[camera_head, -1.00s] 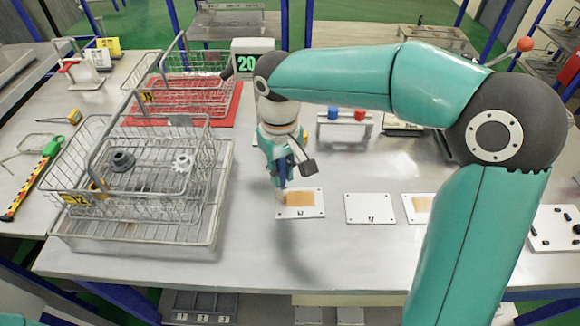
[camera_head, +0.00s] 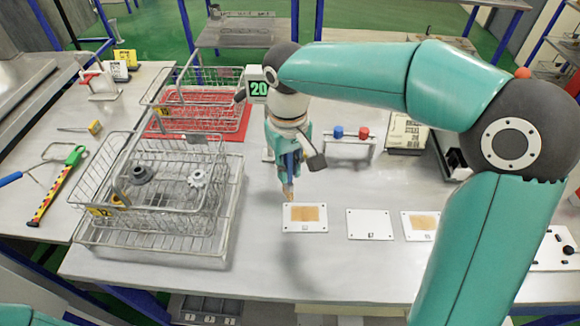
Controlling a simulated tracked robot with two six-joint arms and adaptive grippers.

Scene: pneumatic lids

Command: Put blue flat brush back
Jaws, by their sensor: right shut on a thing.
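My right gripper (camera_head: 287,182) points down above the back left edge of a white plate (camera_head: 305,228) with a tan patch. It is shut on what looks like the blue flat brush (camera_head: 290,163), a blue strip with a tan tip at its lower end. The fingers hide much of it. I cannot tell whether the tip touches the plate. Behind and to the right, a small metal stand (camera_head: 350,152) holds a blue and a red piece. My left gripper is not in view.
A wire basket (camera_head: 150,240) with dark and light gear parts stands at the left. Another basket (camera_head: 195,100) sits on a red mat behind it. A blank white plate (camera_head: 370,225) and another tan-patched plate (camera_head: 421,236) lie to the right. The table front is clear.

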